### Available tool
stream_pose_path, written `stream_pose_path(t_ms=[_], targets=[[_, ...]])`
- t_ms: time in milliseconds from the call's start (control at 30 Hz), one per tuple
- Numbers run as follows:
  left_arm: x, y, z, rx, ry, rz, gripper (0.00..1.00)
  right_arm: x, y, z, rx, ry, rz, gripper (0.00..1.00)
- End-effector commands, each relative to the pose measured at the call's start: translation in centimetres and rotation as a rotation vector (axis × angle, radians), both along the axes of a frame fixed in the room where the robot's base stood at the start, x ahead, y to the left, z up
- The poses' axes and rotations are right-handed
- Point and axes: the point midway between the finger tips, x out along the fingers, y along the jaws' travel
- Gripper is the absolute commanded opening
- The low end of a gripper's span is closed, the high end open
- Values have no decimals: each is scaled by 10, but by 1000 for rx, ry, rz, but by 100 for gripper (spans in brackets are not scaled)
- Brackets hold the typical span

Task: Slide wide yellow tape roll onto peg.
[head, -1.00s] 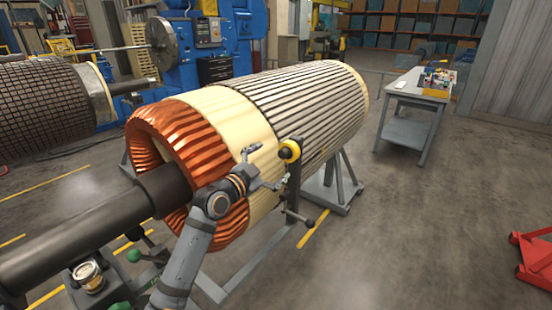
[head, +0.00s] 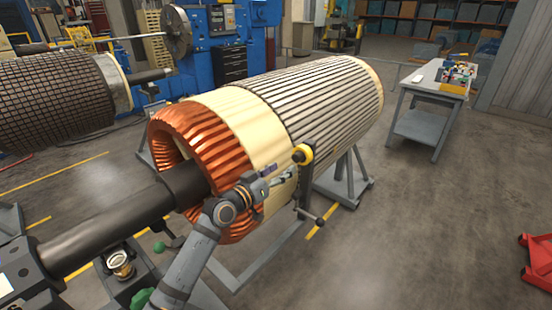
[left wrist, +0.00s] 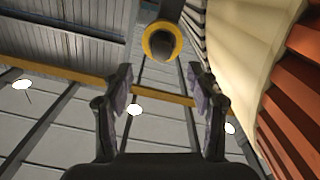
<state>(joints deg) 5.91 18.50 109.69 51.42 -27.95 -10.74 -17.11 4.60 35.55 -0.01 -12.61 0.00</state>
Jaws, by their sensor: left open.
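The wide yellow tape roll (head: 303,155) is at the top of the dark upright post (head: 304,188) beside the large rotor. In the left wrist view the roll (left wrist: 161,24) shows as a yellow ring around a dark round centre, which looks like the peg end. My left gripper (head: 288,176) is just left of and below the roll in the head view. In the left wrist view its two fingers (left wrist: 158,74) are spread with nothing between them, and the roll is beyond the fingertips, apart from them. My right gripper is not in view.
The big rotor (head: 325,98) with copper windings (head: 195,135) lies close behind my left arm on a grey stand (head: 345,185). A small holder with a brass-coloured cup (head: 120,262) is at lower left. A grey table (head: 420,123) stands at back right. The floor at right is mostly clear.

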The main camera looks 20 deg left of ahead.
Motion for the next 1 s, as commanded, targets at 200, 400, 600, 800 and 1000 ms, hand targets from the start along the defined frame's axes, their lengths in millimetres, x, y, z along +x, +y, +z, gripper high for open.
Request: stream_pose_path(t_ms=[200,400,600,800,1000], targets=[[-2,3,2,-439,165,14,42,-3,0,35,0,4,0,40],[2,2,-2,-459,169,15,42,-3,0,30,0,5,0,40],[21,-6,-2,-458,168,14,42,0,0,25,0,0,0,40],[38,-11,-2,-456,169,15,42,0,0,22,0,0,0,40],[43,-14,-2,-453,169,15,42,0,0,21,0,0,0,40]])
